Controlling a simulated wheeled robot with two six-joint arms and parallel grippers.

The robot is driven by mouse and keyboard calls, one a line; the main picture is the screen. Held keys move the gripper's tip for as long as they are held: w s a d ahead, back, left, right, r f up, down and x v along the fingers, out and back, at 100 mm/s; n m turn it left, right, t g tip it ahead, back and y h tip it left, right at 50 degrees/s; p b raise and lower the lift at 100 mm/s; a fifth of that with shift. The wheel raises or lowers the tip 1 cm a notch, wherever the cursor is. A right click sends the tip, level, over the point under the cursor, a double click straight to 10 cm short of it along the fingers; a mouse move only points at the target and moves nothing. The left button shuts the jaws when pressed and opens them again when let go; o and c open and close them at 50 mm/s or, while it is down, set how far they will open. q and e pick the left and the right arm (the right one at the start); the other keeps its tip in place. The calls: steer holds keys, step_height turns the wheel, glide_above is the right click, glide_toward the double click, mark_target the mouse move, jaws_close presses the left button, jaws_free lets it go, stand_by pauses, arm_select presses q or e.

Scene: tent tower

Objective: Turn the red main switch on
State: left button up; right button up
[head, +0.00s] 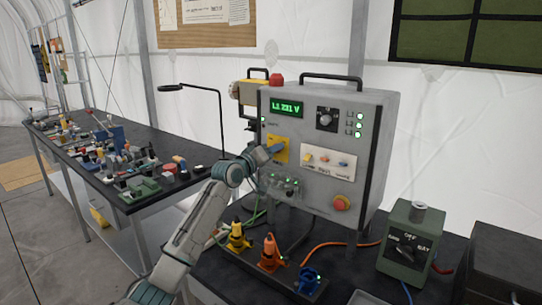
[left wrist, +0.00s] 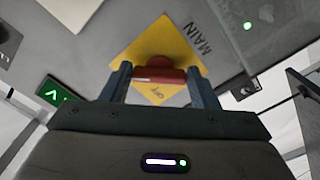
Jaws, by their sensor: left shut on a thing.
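In the head view the yellow plate (head: 284,143) is on the front of the grey control box (head: 300,190). My left gripper (head: 271,152) reaches it from the lower left and hides the switch there. My right gripper is not in view.
Yellow, orange and blue plugs (head: 269,252) stand below. A green box (head: 411,240) stands right; a cluttered bench (head: 120,195) is at left.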

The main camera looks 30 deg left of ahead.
arm_select(q)
steer(key=shift+f, duration=0.15)
steer(key=o, duration=1)
steer(key=shift+s, duration=0.1)
steer(key=shift+s+a+b, duration=0.15)
steer(key=shift+s+b, duration=0.4)
steer(key=shift+s, duration=1.2)
steer(key=shift+s+a+b, duration=0.15)
steer(key=shift+s+b, duration=0.45)
steer(key=shift+s, duration=1.2)
steer(key=shift+s+a+b, duration=0.15)
steer(key=shift+s+b, duration=0.4)
steer(key=shift+s, duration=1.2)
